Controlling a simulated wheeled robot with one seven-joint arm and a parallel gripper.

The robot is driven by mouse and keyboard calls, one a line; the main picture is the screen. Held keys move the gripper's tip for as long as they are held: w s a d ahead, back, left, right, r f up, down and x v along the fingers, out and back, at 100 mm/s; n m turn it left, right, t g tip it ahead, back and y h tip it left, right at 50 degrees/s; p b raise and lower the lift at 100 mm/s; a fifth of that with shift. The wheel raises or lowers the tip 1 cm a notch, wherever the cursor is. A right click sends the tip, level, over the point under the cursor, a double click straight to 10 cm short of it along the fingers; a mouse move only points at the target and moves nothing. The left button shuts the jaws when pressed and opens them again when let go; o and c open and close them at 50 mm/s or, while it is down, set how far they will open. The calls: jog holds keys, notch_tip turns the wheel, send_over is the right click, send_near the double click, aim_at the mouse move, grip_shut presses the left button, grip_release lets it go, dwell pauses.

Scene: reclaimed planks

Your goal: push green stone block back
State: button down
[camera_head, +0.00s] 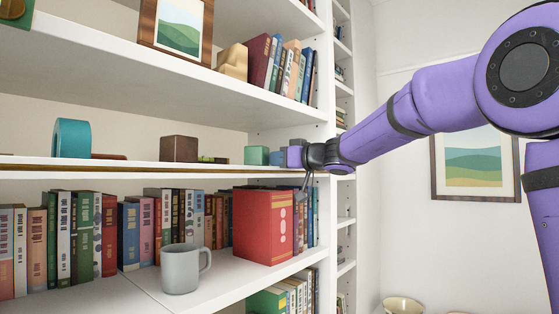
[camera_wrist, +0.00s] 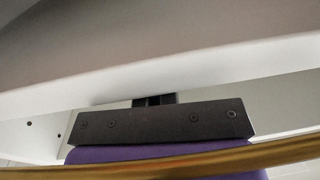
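A green block (camera_head: 256,155) with a stone-like look sits on the middle shelf, towards its right end. My gripper (camera_head: 280,158) is at the shelf's front right, just right of the block and close to it. I cannot tell whether they touch. In the wrist view my gripper's two dark fingers (camera_wrist: 154,100) lie close together with nothing visible between them. The block cannot be made out in that view.
The middle shelf (camera_head: 130,171) also holds a teal ring-shaped object (camera_head: 71,138), a brown cube (camera_head: 179,149) and a low green piece (camera_head: 213,160). The upper shelf (camera_head: 120,47) is overhead. A red book (camera_head: 263,225) and grey mug (camera_head: 181,268) stand below.

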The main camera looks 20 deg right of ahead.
jog(key=shift+w+a, duration=0.2)
jog(key=shift+s+d, duration=0.1)
jog(key=v, duration=0.3)
jog(key=shift+s+d, duration=0.2)
jog(key=shift+s, duration=0.05)
dwell(0.4)
jog(key=shift+s+d, duration=0.1)
dwell(0.3)
